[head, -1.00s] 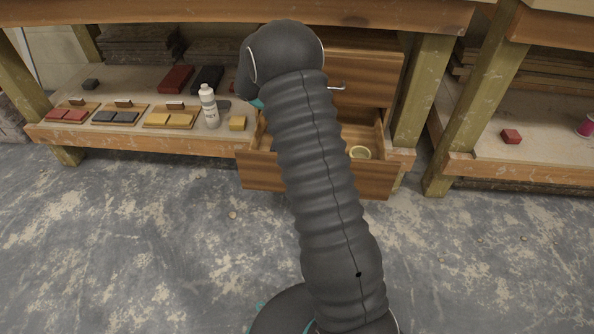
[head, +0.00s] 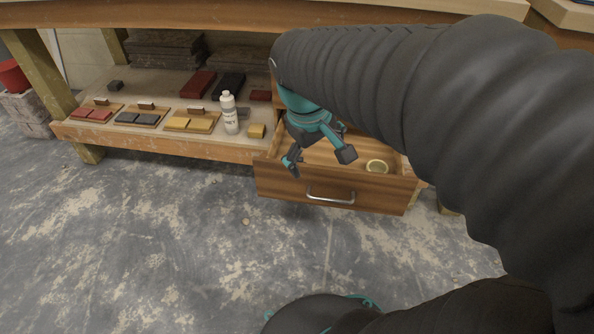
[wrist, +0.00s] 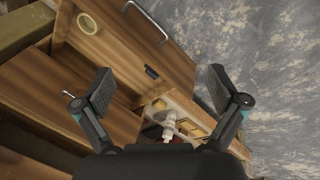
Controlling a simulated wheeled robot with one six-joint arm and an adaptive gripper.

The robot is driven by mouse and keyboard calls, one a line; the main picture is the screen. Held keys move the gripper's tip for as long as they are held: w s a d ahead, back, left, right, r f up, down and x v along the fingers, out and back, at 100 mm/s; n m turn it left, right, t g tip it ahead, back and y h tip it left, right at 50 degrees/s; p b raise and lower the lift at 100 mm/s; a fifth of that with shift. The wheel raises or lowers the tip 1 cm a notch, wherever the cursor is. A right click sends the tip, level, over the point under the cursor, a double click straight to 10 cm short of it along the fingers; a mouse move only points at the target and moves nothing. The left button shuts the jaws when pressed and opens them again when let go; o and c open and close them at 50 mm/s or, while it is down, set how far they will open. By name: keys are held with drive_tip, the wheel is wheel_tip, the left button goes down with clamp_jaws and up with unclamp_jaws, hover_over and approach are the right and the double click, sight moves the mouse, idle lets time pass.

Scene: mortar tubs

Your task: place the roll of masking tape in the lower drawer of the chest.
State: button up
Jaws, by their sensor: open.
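The lower drawer (head: 280,183) of the wooden chest is pulled open, its handle facing the front. The roll of masking tape (head: 377,166), a pale yellow ring, lies flat inside it at the right. In the wrist view the roll (wrist: 88,23) sits in the far corner of the drawer (wrist: 178,52). My gripper (head: 319,159) is open and empty, above the left part of the drawer, apart from the roll. Its two fingers (wrist: 160,88) are spread wide in the wrist view. My arm hides most of the chest's upper part in the head view.
A small dark object (wrist: 152,72) lies in the drawer. The floor in front is clear.

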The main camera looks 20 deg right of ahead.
drive_tip(key=s+a+m+t+y, duration=0.2)
drive_tip(key=s+a+t, duration=0.2)
drive_tip(key=s, duration=0.4)
drive_tip(key=shift+a+r+m, duration=0.3)
drive_tip(key=shift+a, duration=0.35)
drive_tip(key=shift+s, duration=0.1)
